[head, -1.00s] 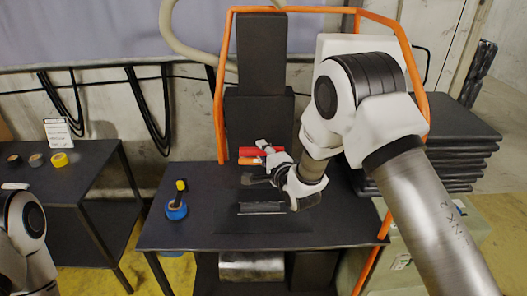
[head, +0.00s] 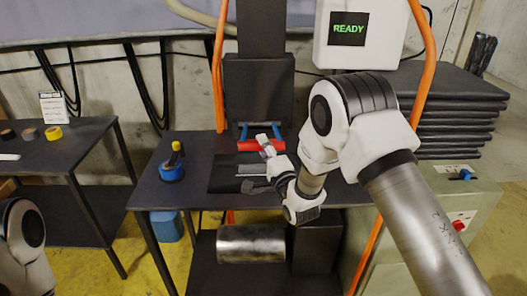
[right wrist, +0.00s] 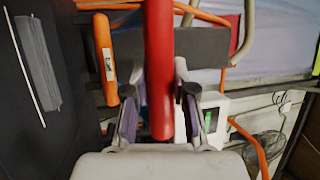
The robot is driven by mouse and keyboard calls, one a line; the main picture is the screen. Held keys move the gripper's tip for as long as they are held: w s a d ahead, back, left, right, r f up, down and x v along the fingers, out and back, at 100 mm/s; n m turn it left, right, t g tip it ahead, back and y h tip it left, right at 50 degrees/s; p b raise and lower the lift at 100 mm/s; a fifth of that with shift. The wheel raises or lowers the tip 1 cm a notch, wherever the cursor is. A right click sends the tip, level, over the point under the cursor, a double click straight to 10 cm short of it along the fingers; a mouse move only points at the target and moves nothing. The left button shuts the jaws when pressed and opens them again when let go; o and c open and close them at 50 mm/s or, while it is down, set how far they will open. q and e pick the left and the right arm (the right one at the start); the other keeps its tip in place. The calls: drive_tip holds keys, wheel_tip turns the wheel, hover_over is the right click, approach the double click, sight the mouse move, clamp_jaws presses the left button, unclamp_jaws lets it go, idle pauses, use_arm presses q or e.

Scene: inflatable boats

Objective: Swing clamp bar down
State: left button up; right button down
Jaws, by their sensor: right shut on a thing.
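The red clamp bar (head: 258,146) lies across the front of the dark press on the table, carried on blue side arms (head: 243,130). My right gripper (head: 265,143) reaches its right part and is shut on it. In the right wrist view the red bar (right wrist: 160,50) runs between the two fingers of my right gripper (right wrist: 160,90). The exact finger contact is partly hidden. An orange rounded bar (right wrist: 105,60) shows beside it in that view. My left arm shows at the lower left, but its gripper is out of the frame.
The table (head: 190,145) holds a blue object with a yellow-black handle (head: 172,165) at left. Pale grey strips (head: 252,170) lie on a dark mat in front of the bar. Orange posts (head: 219,70) flank the press. A READY screen (head: 348,29) stands behind my right arm.

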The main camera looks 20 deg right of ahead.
drive_tip(key=f+b, duration=0.2)
drive_tip(key=f, duration=0.2)
drive_tip(key=s+f+b, duration=0.1)
drive_tip(key=f+b, duration=0.1)
drive_tip(key=f, duration=0.2)
drive_tip(key=s+f+b, duration=0.1)
drive_tip(key=f+b, duration=0.2)
drive_tip(key=f, duration=0.1)
drive_tip(key=shift+a, duration=0.25)
use_arm(q)
wheel_tip(320, 180, down, 10)
drive_tip(key=s+b, duration=0.1)
drive_tip(key=shift+a, duration=0.15)
use_arm(e)
drive_tip(key=shift+s+a+f, duration=0.1)
drive_tip(key=shift+s+f, duration=0.15)
drive_tip(key=shift+f, duration=0.35)
drive_tip(key=c, duration=0.9)
unclamp_jaws()
